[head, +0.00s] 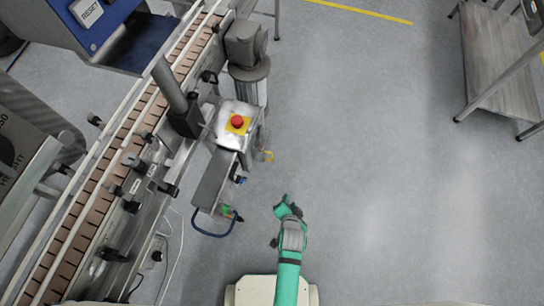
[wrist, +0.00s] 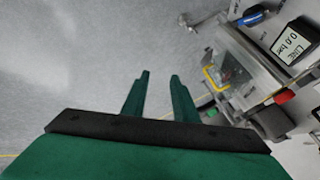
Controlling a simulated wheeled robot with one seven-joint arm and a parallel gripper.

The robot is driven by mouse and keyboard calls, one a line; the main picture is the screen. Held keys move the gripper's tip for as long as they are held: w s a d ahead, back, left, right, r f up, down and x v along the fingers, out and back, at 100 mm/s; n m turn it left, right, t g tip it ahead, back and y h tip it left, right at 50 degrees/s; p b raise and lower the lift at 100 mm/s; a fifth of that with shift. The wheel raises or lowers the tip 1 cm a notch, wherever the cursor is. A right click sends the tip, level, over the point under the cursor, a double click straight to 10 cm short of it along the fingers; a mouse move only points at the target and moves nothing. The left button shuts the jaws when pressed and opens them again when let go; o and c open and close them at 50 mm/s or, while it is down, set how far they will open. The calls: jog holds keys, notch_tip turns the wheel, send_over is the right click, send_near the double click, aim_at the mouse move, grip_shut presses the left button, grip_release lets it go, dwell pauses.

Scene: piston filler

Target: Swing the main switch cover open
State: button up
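The main switch cover appears to be the clear panel (wrist: 236,72) with a yellow loop handle (wrist: 214,78) on the side of the machine in the wrist view. In the head view the yellow handle (head: 268,156) shows small at the right side of the control box. Whether the cover is shut or partly open I cannot tell. My gripper (wrist: 160,75) is open, with nothing between its two green fingers. It is apart from the handle, which lies to the right of the fingertips. In the head view my gripper (head: 280,206) is below and right of the handle.
A red stop button (head: 237,121) tops the control box. A pressure display (wrist: 291,44), blue knob (wrist: 253,17) and red part (wrist: 284,96) lie near the cover. A blue hose (head: 214,234) loops below. The conveyor (head: 125,140) runs left.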

jog(key=w+f+m+g, duration=0.2)
jog(key=w+f+m, duration=0.15)
jog(key=w, duration=0.45)
jog(key=m+g+y, duration=0.5)
jog(key=m, duration=0.1)
send_near(272, 160)
jog(key=x, duration=0.4)
jog(key=w+a+x, duration=0.1)
jog(key=x, duration=0.2)
jog(key=shift+r, duration=0.15)
jog(key=shift+s+f, duration=0.1)
jog(key=shift+f, duration=0.35)
jog(key=shift+a, duration=0.1)
jog(key=shift+a, duration=0.1)
grip_shut()
jog(key=shift+s, duration=0.1)
